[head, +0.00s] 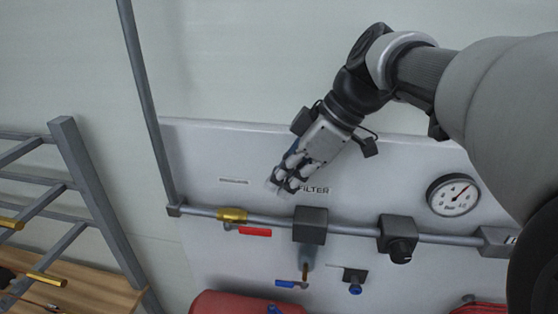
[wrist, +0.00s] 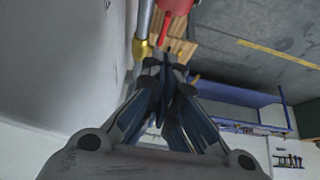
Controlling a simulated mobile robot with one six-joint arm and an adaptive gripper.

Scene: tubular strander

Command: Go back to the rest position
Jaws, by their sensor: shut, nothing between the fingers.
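My gripper (head: 283,182) is shut and empty. In the head view it hangs in front of the grey wall panel (head: 215,150), just left of the "FILTER" label and above the pipe (head: 270,219). My arm reaches in from the right side of the picture. In the wrist view the fingers of my gripper (wrist: 170,64) are together, with the brass valve fitting (wrist: 142,50) and its red handle (wrist: 176,6) beyond the tips. The same brass valve (head: 232,215) and red handle (head: 255,232) show in the head view below and left of the fingers.
Along the pipe are a dark filter block (head: 310,226) and a regulator with a black knob (head: 399,249). A pressure gauge (head: 453,195) is on the right. A blue-handled valve (head: 291,284) sits lower. A metal rack (head: 85,190) stands at left. The wall above the panel is bare.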

